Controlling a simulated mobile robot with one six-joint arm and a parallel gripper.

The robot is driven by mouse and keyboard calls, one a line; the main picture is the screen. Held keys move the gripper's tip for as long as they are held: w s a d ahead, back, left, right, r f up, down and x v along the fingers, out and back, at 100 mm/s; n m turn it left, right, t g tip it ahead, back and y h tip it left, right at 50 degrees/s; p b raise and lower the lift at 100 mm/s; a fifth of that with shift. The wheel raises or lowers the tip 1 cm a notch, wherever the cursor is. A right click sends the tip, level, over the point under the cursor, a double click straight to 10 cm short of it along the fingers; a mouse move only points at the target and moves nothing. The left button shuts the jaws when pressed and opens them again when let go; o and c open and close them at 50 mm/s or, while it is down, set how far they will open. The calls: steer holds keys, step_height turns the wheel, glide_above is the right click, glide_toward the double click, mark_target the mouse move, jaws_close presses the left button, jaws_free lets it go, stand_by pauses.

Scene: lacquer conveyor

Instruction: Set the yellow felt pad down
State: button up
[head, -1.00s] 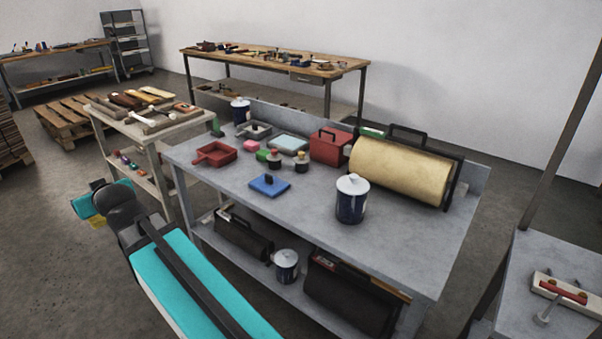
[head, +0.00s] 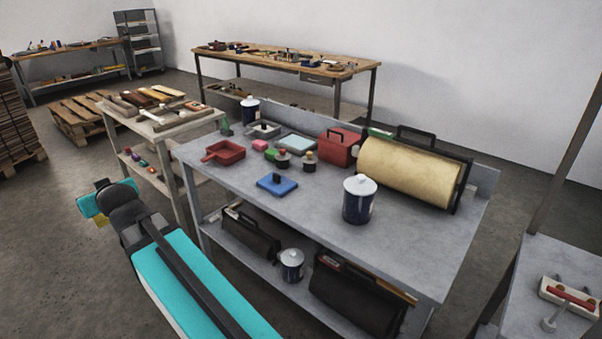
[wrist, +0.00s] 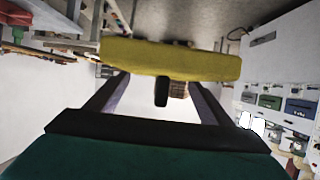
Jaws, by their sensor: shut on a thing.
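The yellow felt pad (wrist: 170,60) spans the wrist view, with a black handle (wrist: 161,92) on its near side. My gripper (wrist: 160,88) is shut on it; just where the fingertips touch it is hard to see.
The grey bench holds a blue pad (head: 277,185), a red tray (head: 224,152), a dark blue can (head: 358,203) and a large yellow roll (head: 405,172). Its front area is partly bare. A smaller side table (head: 185,128) with tools stands to its left. Open floor lies at the left.

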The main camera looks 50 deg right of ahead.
steer(key=s+d+f+m+g+h, duration=0.1)
steer(key=d+f+m+h, duration=0.1)
steer(key=d, duration=0.8)
steer(key=d+f+m+h, duration=0.1)
steer(key=d+m+h, duration=0.15)
steer(key=d, duration=0.75)
steer(key=s+d+f+m+g+h, duration=0.1)
steer(key=s+d, duration=0.3)
steer(key=d, duration=0.6)
steer(key=s+d+f+m+g+h, duration=0.1)
steer(key=s+d+m+g+h, duration=0.2)
steer(key=d, duration=0.8)
steer(key=s+d+m+g+h, duration=0.3)
steer(key=s+d, duration=0.4)
steer(key=d, duration=0.4)
steer(key=shift+s+d+f+m, duration=0.2)
steer(key=shift+f+m, duration=0.2)
steer(key=shift+m, duration=0.25)
steer(key=s+d+m+g+h, duration=0.1)
steer(key=s+d+m+g, duration=0.3)
steer(key=s+d, duration=0.9)
steer(key=shift+s+d+r+m+g, duration=0.15)
steer(key=shift+s+d+m+g, duration=0.2)
steer(key=shift+g, duration=0.45)
glide_above(331, 185)
steer(key=shift+w+f, duration=0.15)
steer(key=shift+f, duration=2.95)
steer(key=shift+f, duration=0.1)
steer(key=shift+f+p, duration=0.35)
steer(key=shift+f, duration=1.45)
